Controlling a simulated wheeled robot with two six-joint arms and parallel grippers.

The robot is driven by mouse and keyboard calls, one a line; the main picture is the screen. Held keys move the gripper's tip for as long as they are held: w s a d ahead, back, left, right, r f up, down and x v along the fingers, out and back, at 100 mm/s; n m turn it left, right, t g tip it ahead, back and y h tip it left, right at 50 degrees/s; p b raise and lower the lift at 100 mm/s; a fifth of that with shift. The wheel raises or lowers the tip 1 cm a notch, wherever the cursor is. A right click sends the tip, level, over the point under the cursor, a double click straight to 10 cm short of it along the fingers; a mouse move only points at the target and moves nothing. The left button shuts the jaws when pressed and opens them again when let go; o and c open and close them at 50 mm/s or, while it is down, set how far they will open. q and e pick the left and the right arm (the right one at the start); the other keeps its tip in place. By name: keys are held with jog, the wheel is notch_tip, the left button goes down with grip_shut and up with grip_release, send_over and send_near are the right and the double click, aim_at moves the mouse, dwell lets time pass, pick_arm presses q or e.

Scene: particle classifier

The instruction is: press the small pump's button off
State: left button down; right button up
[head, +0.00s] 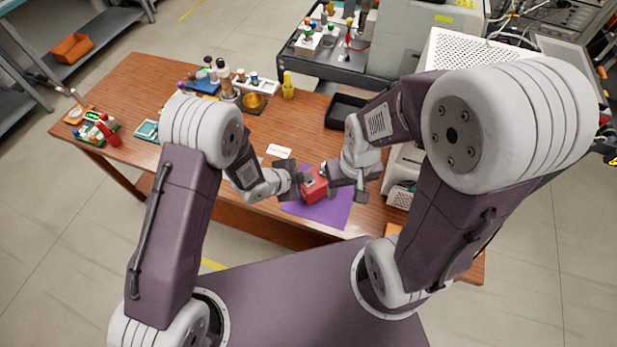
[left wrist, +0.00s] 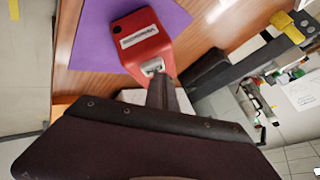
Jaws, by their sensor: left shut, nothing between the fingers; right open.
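The small pump is a red box (head: 316,190) on a purple mat (head: 330,212) near the table's front edge. In the left wrist view the red box (left wrist: 148,45) shows a pale label, a dark round spot and a light grey switch-like part (left wrist: 153,67) at its near edge. My left gripper (head: 299,182) is shut and empty at the box's left side. In its wrist view the fingertips (left wrist: 157,78) are at the grey part; I cannot tell whether they touch it. My right gripper (head: 337,186) is open at the box's right side and partly hides it.
A white card (head: 279,151) lies behind the mat. A black tray (head: 347,110) and a brass-coloured bowl (head: 253,102) stand farther back, with bottles beside the bowl. A white machine (head: 403,170) stands to the right. The table's left middle is mostly clear.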

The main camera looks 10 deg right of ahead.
pick_arm(q)
jog(key=shift+r+p, duration=0.5)
jog(key=shift+r, duration=0.4)
notch_tip(320, 180, up, 5)
jog(key=p, duration=0.4)
dwell(0.5)
